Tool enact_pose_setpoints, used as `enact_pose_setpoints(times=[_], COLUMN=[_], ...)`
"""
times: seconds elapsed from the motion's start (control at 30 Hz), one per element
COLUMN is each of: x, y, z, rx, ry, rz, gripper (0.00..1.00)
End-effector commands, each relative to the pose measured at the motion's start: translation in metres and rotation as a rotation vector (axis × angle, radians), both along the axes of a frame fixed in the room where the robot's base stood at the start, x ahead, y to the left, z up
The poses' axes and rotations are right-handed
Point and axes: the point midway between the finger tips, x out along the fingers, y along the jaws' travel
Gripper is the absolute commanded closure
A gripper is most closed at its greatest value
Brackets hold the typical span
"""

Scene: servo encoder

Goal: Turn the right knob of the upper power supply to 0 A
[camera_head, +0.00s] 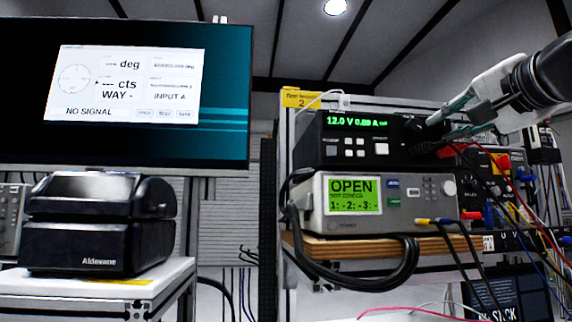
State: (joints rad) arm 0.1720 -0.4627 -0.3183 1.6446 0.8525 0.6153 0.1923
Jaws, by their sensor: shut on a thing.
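The upper power supply (345,152) is a black box on the shelf, on top of a light grey unit. Its green display (357,122) reads 12.0 V and a current starting with 0; the last current digits are too blurred to read surely. The right knob (413,128) is dark, at the right end of the front panel, and largely hidden by my fingers. My gripper (433,126) reaches in from the right, its fingers at the knob and shut on it. The exact finger contact is hard to see.
Below is a grey instrument (408,205) with a green OPEN screen, on a wooden shelf (350,247). Red, black, yellow and blue leads crowd the right side beneath my gripper. A monitor (225,95) showing NO SIGNAL and a black Aldevane device (90,230) stand at left.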

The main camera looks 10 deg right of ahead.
Motion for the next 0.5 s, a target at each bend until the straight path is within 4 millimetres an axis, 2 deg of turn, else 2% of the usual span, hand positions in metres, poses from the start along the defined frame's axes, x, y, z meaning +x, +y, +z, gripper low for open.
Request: enact_pose_setpoints(times=[0.2,0.5], x=[0.0010,0.0008], y=[0.0005,0.0003], z=[-0.0021,-0.0013], rx=[-0.084,-0.117], ry=[0.003,0.004], rz=[0.002,0.002], gripper=[1.00,1.00])
